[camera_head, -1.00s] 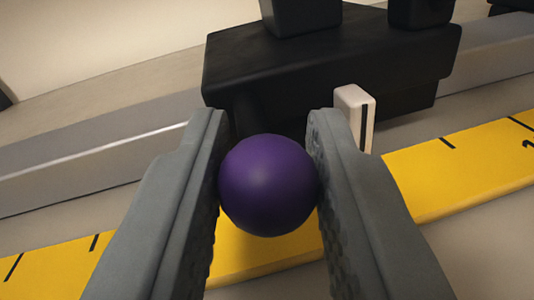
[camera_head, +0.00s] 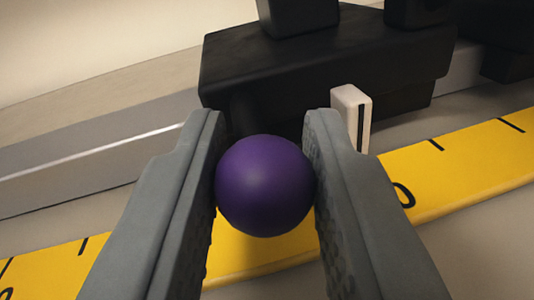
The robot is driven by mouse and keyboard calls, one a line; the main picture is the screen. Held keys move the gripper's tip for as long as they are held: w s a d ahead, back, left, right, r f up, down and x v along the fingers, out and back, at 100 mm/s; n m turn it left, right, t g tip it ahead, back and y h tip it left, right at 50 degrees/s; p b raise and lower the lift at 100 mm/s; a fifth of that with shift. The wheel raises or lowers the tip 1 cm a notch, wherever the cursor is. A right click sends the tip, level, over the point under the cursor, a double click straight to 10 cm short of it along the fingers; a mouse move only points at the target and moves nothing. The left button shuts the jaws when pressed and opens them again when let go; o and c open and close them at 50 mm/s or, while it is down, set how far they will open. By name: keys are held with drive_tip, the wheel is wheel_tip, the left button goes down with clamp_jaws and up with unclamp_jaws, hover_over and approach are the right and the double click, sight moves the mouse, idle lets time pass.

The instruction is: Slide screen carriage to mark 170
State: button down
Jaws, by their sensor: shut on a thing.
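The screen carriage (camera_head: 320,75) is a black block on a grey rail. A purple ball knob (camera_head: 264,186) sits at its front on a short dark stem. My gripper (camera_head: 264,180) is shut on the knob, one grey finger on each side. A white pointer (camera_head: 352,118) with a black line stands on the carriage's front, just right of the right finger. A yellow scale (camera_head: 450,165) with black ticks runs along in front of the rail. A "0" shows beside the right finger and part of a digit at the lower left edge. The full mark numbers are hidden or cut off.
The grey rail (camera_head: 90,160) runs from lower left to upper right and is clear on the left. Another black part (camera_head: 508,62) stands on the rail close to the carriage's right side. Black uprights (camera_head: 298,15) rise from the carriage top.

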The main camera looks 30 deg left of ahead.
drive_tip(key=c, duration=1.2)
unclamp_jaws()
drive_tip(key=shift+c, duration=0.2)
drive_tip(key=v, duration=1.7)
drive_tip(key=shift+s, duration=0.2)
drive_tip(key=shift+d, duration=0.1)
